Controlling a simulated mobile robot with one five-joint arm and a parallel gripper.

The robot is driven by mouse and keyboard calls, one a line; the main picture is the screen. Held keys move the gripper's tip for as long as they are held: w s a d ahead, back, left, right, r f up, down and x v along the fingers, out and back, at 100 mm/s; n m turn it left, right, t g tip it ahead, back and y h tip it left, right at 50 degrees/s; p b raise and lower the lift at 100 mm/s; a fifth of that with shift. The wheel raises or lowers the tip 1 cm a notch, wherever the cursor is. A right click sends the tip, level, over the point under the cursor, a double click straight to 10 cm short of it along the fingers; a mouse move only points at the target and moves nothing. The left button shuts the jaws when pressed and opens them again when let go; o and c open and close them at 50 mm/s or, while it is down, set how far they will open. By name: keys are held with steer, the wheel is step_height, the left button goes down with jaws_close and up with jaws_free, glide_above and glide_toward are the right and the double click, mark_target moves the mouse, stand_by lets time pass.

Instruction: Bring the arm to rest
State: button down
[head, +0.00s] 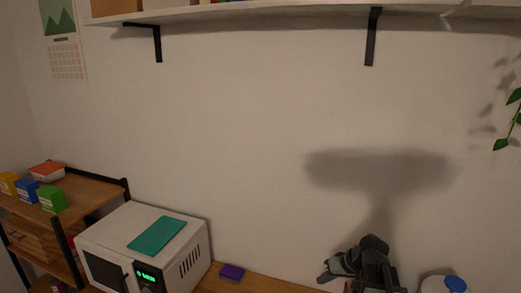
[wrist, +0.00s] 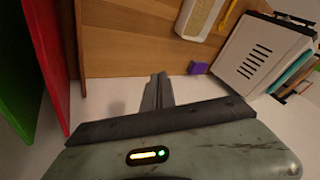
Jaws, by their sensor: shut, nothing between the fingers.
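My gripper (wrist: 160,92) is in the middle of the wrist view, with its fingers together and nothing between them. It points towards the wall side of the wooden counter (wrist: 130,45) and is apart from the things there. In the head view my dark, folded arm shows at the bottom right, in front of the wall; its fingertips cannot be made out there.
A white microwave (head: 190,255) carries a teal slab (head: 157,234). A purple block (head: 231,272) lies beside it. A blue-capped white container (head: 443,284) stands right of my arm. Red (wrist: 48,50) and green (wrist: 16,75) panels stand close at left in the wrist view.

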steer(key=s+a+f+n+g+h+b, duration=0.25)
steer(key=s+a+f+b, duration=0.3)
steer(key=a+f, duration=0.55)
steer(key=s+d+m+h, duration=0.1)
steer(key=s+d+m+g, duration=0.1)
steer(key=s, duration=0.1)
steer(key=s+d+m+h+p, duration=0.1)
steer(key=shift+s+d+r+m+g+h, duration=0.1)
steer(key=shift+s+r+m+g+h, duration=0.1)
steer(key=shift+r+m+g+h, duration=0.15)
steer(key=shift+s+f, duration=0.1)
